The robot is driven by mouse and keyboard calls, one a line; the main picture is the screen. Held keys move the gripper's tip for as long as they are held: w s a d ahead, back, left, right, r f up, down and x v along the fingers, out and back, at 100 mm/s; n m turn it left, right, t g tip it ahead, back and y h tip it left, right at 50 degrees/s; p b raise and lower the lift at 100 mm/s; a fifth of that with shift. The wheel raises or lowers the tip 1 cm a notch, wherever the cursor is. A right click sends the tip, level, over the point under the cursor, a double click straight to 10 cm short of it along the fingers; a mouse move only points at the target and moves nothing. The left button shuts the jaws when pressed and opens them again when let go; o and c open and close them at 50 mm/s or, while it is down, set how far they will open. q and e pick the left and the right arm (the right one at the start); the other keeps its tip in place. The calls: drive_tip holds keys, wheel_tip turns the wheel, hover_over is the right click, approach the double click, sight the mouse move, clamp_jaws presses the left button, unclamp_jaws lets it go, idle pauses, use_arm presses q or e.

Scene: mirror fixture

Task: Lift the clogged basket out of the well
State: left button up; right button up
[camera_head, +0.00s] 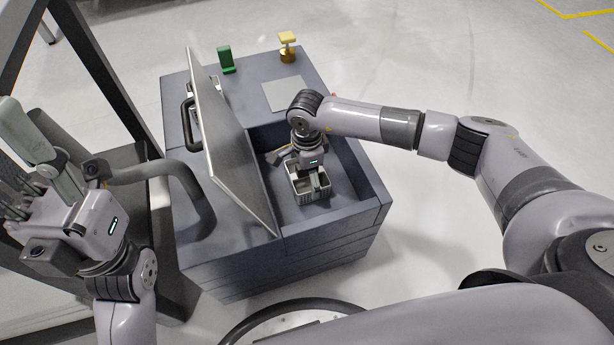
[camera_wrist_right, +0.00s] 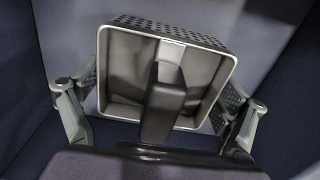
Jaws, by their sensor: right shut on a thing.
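The basket (camera_head: 309,194), a small grey metal box with perforated sides, is in the well (camera_head: 350,165) of the dark blue-grey fixture. My right gripper (camera_head: 305,168) points down into the well from above the basket. In the right wrist view the basket (camera_wrist_right: 200,45) faces me open side first, and the two fingers of the gripper (camera_wrist_right: 158,95) are closed on its opposite outer sides. A dark bar crosses the middle of its opening. Whether the basket touches the well floor is hard to tell. My left gripper (camera_head: 38,165) is raised at the far left, away from the fixture; its jaw gap is unclear.
A tilted mirror panel (camera_head: 232,140) stands along the well's left side, close to my right gripper. A black handle (camera_head: 187,125) is behind it. A light square plate (camera_head: 288,94), a green block (camera_head: 226,60) and a brass-yellow piece (camera_head: 287,45) sit on the far top.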

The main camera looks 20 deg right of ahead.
drive_tip(key=shift+c, duration=1.2)
drive_tip(key=shift+r, duration=0.1)
